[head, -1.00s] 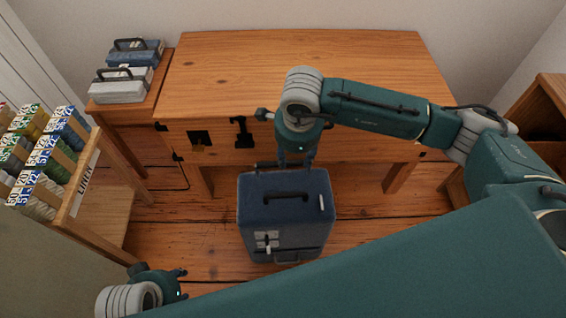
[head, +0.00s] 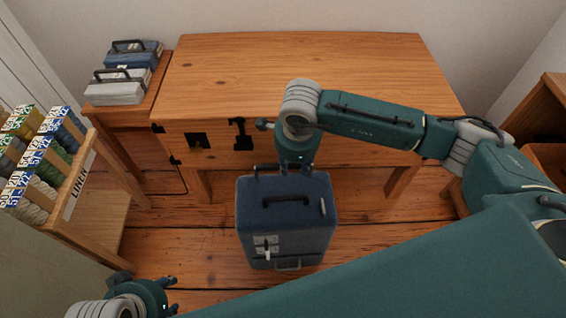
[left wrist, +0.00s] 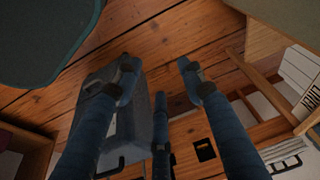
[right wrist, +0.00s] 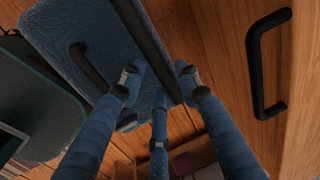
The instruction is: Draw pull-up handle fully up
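A dark blue suitcase (head: 287,215) stands upright on the floor in front of the desk. Its dark pull-up handle (head: 262,167) is at the back edge of its top, only a little above the case; the handle bar also crosses the right wrist view (right wrist: 150,38). A separate black carry handle (head: 286,201) lies on the case top. My left gripper (head: 174,294) is open and empty at the lower left, apart from the suitcase.
The wooden desk (head: 300,65) stands close behind the suitcase, with a black drawer handle (right wrist: 254,65) near my right gripper. A shelf with yarn (head: 75,200) is at left. A side table (head: 115,115) holds several cases. Floor beside the suitcase is clear.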

